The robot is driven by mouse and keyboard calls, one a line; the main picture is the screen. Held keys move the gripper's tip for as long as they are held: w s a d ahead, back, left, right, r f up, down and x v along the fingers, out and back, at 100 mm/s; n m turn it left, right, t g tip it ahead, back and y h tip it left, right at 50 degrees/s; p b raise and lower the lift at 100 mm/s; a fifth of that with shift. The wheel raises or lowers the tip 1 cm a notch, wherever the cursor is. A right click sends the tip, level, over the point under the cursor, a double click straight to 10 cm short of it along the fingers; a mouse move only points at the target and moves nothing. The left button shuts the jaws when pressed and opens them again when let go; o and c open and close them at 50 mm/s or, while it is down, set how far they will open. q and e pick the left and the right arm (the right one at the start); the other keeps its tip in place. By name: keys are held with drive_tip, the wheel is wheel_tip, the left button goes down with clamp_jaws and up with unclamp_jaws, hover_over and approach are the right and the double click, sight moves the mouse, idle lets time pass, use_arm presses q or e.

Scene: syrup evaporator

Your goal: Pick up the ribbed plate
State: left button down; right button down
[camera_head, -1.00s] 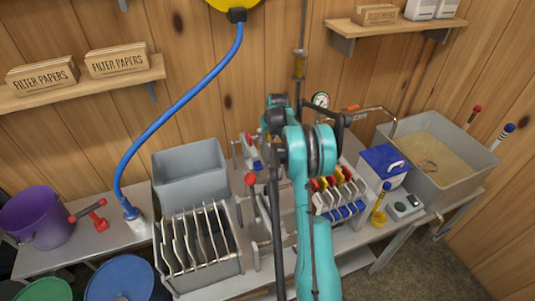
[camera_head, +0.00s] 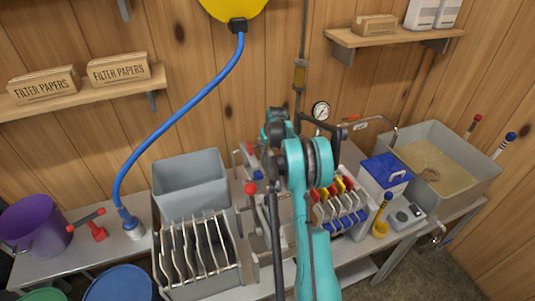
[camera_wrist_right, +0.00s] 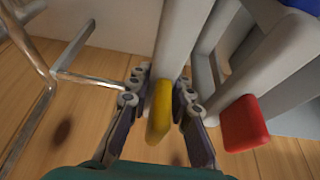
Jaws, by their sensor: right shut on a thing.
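A row of pale plates with red, yellow and blue tabs (camera_head: 343,203) stands in a rack right of my teal right arm. In the right wrist view, the fingers of my right gripper (camera_wrist_right: 162,88) lie on both sides of a pale plate bearing a yellow tab (camera_wrist_right: 158,112) and are shut on it. The ribs of this plate cannot be made out. A neighbouring plate with a red tab (camera_wrist_right: 245,124) is beside the right finger. In the head view my arm hides the grip. My left gripper is not in view.
A blue-lidded box (camera_head: 386,170) and a large grey basin (camera_head: 445,165) are to the right.

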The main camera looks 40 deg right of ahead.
wheel_tip(320, 180, up, 18)
drive_tip(key=p, duration=0.3)
drive_tip(key=shift+p, duration=0.3)
drive_tip(key=shift+f, duration=0.1)
